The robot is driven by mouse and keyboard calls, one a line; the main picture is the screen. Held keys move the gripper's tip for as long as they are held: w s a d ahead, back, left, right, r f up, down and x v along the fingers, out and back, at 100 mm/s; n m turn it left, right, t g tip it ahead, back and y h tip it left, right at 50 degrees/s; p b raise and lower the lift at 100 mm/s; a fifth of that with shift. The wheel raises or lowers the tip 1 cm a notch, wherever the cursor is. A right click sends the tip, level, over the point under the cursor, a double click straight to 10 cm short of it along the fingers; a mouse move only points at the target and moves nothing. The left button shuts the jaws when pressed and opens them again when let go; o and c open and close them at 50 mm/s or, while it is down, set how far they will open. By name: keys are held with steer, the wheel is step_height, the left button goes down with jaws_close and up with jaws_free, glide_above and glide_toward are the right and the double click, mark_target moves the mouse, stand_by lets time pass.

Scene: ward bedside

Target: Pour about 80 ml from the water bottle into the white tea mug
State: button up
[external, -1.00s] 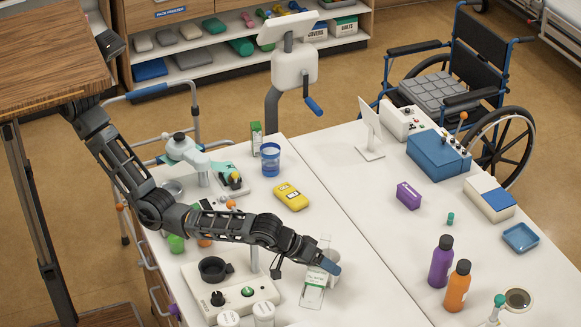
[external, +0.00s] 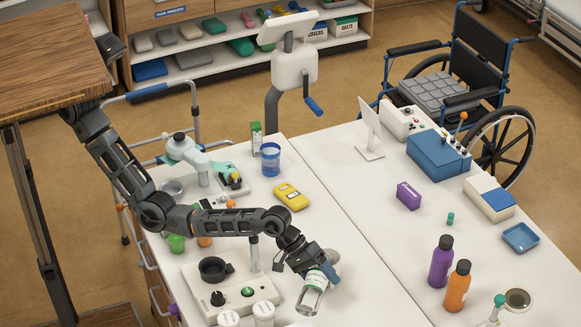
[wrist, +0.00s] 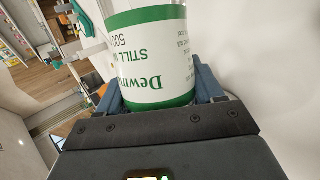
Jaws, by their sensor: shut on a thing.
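My gripper (external: 326,275) is shut on the water bottle (external: 311,299), above the front part of the near table. The bottle is clear with a white and green label. It is tilted, its clear end pointing down and to the left in the external view. In the wrist view the bottle's label (wrist: 155,60) fills the space between the fingers, its print upside down. A white rounded thing (external: 332,257), perhaps the tea mug, shows partly behind my gripper; its opening and contents are hidden. No water stream can be made out.
White lidded jars (external: 264,313) are at the front edge. Purple (external: 440,262) and orange (external: 457,286) bottles stand to the right; the table between is clear.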

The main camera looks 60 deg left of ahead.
steer(key=shift+r+n+g+h+p, duration=0.4)
steer(key=shift+r+g+h+p, duration=0.15)
steer(key=shift+r, duration=0.35)
steer(key=shift+s+d+r, duration=0.15)
steer(key=shift+s+d, duration=0.1)
stand_by(0.5)
steer(key=shift+r+n+g+h+p, duration=0.3)
steer(key=shift+r+n+g+h, duration=0.05)
steer(key=shift+r+n+h, duration=0.1)
stand_by(1.9)
